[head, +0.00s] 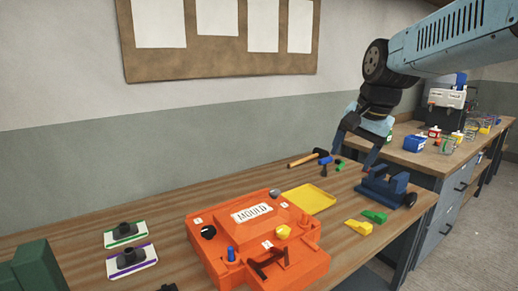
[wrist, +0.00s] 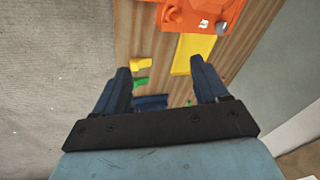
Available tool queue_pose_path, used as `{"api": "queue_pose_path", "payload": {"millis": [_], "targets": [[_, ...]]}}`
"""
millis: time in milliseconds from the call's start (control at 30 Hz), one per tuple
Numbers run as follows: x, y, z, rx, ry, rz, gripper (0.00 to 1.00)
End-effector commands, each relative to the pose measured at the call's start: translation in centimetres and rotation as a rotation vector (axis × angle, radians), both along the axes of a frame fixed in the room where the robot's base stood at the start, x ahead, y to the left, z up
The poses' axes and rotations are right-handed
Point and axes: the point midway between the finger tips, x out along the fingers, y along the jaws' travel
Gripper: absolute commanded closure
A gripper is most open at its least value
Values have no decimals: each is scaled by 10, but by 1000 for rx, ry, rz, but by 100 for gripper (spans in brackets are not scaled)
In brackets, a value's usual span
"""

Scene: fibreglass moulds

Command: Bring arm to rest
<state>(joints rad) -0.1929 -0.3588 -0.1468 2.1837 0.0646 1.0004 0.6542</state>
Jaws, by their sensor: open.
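My gripper (head: 354,156) is raised above the right end of the near bench. Its two dark blue fingers stand apart with nothing between them, which also shows in the wrist view (wrist: 160,68). The arm reaches in from the upper right. The blue vise (head: 384,188) sits on the bench below and to the right of the fingers. In the wrist view part of the vise (wrist: 150,102) shows low between the fingers. The orange mould (head: 262,240), with a "MOULD" label, lies to the lower left of the gripper, apart from it.
A yellow tray (head: 308,199), a hammer (head: 308,158), a yellow wedge (head: 358,227) and a green wedge (head: 374,216) lie on the near bench. Two labelled plates with black knobs (head: 131,258) lie at left. A second bench (head: 411,156) holds boxes behind the gripper.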

Motion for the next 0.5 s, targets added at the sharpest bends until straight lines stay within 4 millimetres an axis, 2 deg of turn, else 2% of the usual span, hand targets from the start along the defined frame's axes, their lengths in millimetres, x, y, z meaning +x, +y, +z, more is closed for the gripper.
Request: {"api": "queue_pose_path", "payload": {"millis": [33,300,500], "targets": [[-16,-4,0,-22,-26,46,27],[-84,-15,-15,-180,-142,319,27],[-121,-19,-31,-299,-195,477,27]]}}
